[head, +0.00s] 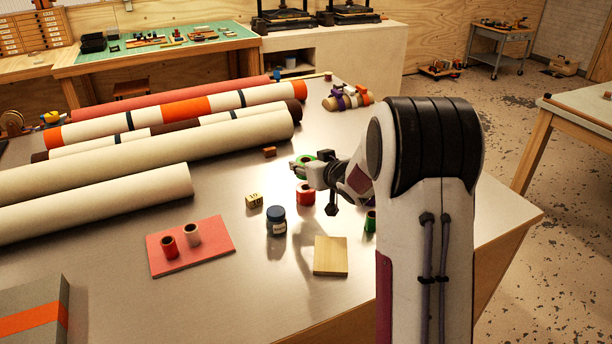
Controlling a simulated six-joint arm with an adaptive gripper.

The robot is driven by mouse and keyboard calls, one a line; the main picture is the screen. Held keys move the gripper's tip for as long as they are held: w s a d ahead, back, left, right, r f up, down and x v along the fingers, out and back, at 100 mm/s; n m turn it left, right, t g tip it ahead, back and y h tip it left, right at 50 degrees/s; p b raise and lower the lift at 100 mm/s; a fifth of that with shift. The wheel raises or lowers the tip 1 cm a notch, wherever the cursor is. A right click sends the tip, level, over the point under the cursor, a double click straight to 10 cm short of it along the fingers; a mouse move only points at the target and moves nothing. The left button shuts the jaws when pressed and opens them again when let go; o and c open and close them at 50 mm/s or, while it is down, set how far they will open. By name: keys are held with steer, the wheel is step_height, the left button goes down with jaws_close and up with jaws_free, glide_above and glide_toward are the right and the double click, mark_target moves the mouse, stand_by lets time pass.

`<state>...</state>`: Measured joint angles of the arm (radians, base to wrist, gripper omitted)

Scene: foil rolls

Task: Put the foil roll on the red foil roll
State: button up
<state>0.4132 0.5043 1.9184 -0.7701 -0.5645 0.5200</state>
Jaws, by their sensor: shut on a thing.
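My gripper (303,166) is shut on a green foil roll (305,159), which is mostly hidden by the fingers. It is held just above a red foil roll (306,195) that stands upright on the metal table. I cannot tell whether the held roll touches the red one. A further green roll (370,222) stands at the right, partly hidden by my arm.
A dark blue jar (277,222), a yellow numbered block (254,200) and a wooden block (330,256) stand near the red foil roll. A small brown block (269,151) lies behind. Long large rolls (150,155) fill the table's left and back. The table's front middle is clear.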

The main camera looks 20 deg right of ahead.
steer(key=shift+f, duration=1.8)
steer(key=shift+f, duration=0.15)
steer(key=o, duration=1.2)
steer(key=shift+c, duration=0.2)
steer(key=v, duration=1.2)
steer(key=shift+r, duration=0.2)
